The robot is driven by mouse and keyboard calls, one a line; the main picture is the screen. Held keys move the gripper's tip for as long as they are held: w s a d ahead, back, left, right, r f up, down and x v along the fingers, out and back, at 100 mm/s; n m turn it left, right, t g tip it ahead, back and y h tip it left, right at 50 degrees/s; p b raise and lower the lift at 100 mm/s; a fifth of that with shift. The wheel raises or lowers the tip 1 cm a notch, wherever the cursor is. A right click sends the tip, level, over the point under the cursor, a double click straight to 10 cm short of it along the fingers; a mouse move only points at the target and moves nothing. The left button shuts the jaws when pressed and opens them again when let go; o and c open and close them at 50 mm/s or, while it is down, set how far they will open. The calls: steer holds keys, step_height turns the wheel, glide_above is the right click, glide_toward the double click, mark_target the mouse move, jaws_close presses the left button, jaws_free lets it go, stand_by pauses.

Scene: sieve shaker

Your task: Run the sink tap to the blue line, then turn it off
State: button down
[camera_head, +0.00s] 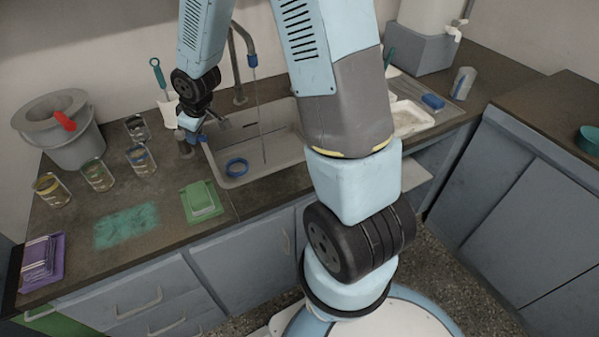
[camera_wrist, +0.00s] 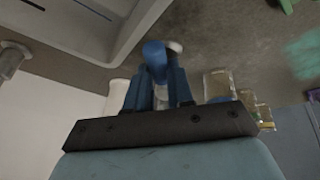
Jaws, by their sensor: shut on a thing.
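The sink (camera_head: 215,150) is a pale basin in the counter; its rim also shows in the wrist view (camera_wrist: 125,30). The grey curved tap (camera_head: 236,70) has a blue nozzle (camera_head: 252,60), and a thin stream runs from it into the basin. A grey lever-like piece (camera_head: 222,122) stands at the sink's back left corner. My gripper (camera_head: 188,122) is left of the sink, over the counter. In the wrist view its blue fingers (camera_wrist: 158,90) are shut on a small piece with a blue rounded end (camera_wrist: 155,54); I cannot tell what it is. No blue fill line is discernible.
Left of the sink stand a grey bucket (camera_head: 65,140), several glass jars (camera_head: 97,175) and a white cup with a brush (camera_head: 168,108). Green pads (camera_head: 202,202) lie in front. The front counter has clear room.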

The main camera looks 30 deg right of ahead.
steer(key=shift+w+d+f+n+g+y, duration=0.1)
steer(key=shift+w+d+n+g+y, duration=0.1)
steer(key=shift+n, duration=0.4)
steer(key=shift+w+d+n+g+y, duration=0.1)
steer(key=shift+w+d+n+y, duration=0.1)
steer(key=shift+n, duration=0.4)
steer(key=shift+w+d+n, duration=0.15)
steer(key=shift+w+n, duration=0.05)
steer(key=shift+n, duration=0.5)
steer(key=shift+y, duration=0.3)
steer(key=shift+w, duration=0.1)
steer(key=shift+w+d+n+g+y, duration=0.15)
steer(key=shift+w+n+g, duration=0.15)
steer(key=shift+n, duration=0.45)
steer(key=shift+w+d+n+g+y, duration=0.15)
steer(key=shift+w+n+g, duration=0.15)
steer(key=shift+n, duration=0.45)
stand_by(4.2)
